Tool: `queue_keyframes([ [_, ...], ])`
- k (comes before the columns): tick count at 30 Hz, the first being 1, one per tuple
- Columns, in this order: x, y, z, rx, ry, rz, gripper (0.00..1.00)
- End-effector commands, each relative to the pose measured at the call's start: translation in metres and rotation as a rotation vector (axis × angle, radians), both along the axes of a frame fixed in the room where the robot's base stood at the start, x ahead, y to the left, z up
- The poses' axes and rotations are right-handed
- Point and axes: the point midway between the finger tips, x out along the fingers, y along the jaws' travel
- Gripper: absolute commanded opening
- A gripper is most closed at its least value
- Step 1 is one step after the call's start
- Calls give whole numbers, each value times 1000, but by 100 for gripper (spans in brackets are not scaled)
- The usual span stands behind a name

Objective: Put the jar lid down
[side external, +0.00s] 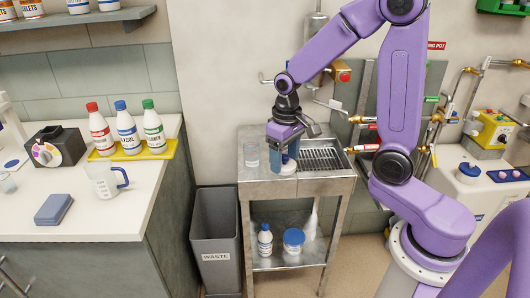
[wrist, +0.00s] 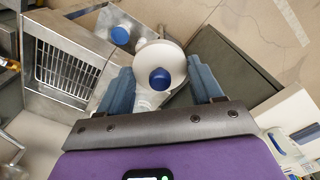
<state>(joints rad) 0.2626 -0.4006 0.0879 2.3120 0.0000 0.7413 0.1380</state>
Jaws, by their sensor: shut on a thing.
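The jar lid is a white disc with a round blue knob; it shows in the wrist view (wrist: 161,52) between my blue-grey fingers. My gripper (wrist: 163,85) is shut on it. In the side external view my gripper (side external: 284,160) points down over the left part of the steel sink stand (side external: 265,187), and the pale lid (side external: 285,168) shows low at its fingertips, close to the stand's top. I cannot tell whether the lid touches the steel.
A clear glass (side external: 251,154) stands left of my gripper. The grated basin (side external: 321,157) lies to the right. A blue-topped jar (side external: 293,240) and a bottle (side external: 265,240) stand on the lower shelf. A grey waste bin (side external: 216,240) is left of the stand.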

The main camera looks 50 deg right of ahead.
Motion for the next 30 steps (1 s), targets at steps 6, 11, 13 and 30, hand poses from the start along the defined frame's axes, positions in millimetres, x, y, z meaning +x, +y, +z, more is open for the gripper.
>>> queue_keyframes([
  [6, 30, -8, 6, 0, 0, -2, 37],
  [11, 58, -18, 10, 0, 1, -3, 37],
  [13, 72, -24, 11, 0, 1, -3, 37],
  [30, 191, -117, 11, -1, 1, -4, 37],
])
